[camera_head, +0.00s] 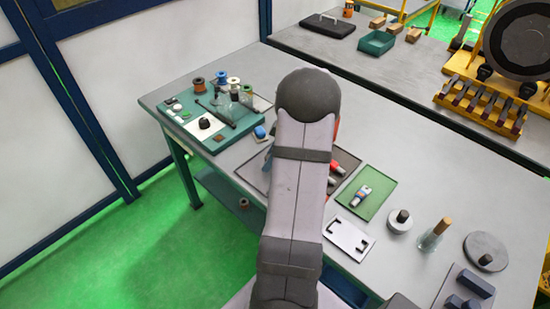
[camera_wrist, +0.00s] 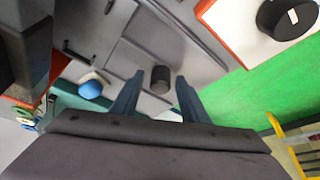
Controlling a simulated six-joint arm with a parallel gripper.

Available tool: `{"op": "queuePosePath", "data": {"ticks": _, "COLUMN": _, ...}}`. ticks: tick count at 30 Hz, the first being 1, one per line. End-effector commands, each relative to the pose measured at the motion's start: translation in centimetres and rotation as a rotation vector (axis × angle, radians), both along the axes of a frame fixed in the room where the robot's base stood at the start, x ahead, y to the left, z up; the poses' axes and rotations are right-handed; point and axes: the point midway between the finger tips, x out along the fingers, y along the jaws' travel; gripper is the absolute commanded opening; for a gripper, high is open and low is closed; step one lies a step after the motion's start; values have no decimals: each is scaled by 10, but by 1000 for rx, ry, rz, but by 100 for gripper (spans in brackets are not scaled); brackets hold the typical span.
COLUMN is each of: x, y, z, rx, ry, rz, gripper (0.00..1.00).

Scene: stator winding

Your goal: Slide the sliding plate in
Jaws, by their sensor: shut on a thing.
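In the wrist view the two blue fingers of my gripper (camera_wrist: 157,100) stand either side of a dark round knob (camera_wrist: 160,79) and are shut on it. The knob stands on a flat grey plate (camera_wrist: 145,50), which looks like the sliding plate. The plate lies among other grey panels with thin seams. How far the plate sits in its guide cannot be told. In the head view my arm covers the gripper, the knob and most of the plate.
A blue-capped piece (camera_wrist: 90,89) lies left of the fingers in the wrist view. In the head view, a green tray (camera_head: 366,190), a white plate (camera_head: 348,239) and round weights stand right of my arm. A teal board (camera_head: 205,128) with spools is at left.

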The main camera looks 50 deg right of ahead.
Motion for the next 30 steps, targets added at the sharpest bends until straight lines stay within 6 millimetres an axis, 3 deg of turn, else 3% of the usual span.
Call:
{"op": "queuePosePath", "data": {"ticks": 1, "x": -5, "y": 2, "z": -9, "rx": 14, "ry": 16, "rz": 1, "gripper": 28}}
{"op": "queuePosePath", "data": {"ticks": 25, "x": -5, "y": -33, "z": -9, "rx": 14, "ry": 16, "rz": 1, "gripper": 28}}
{"op": "queuePosePath", "data": {"ticks": 26, "x": -5, "y": -32, "z": -9, "rx": 15, "ry": 17, "rz": 1, "gripper": 42}}
{"op": "queuePosePath", "data": {"ticks": 30, "x": -5, "y": -32, "z": -9, "rx": 14, "ry": 16, "rz": 2, "gripper": 42}}
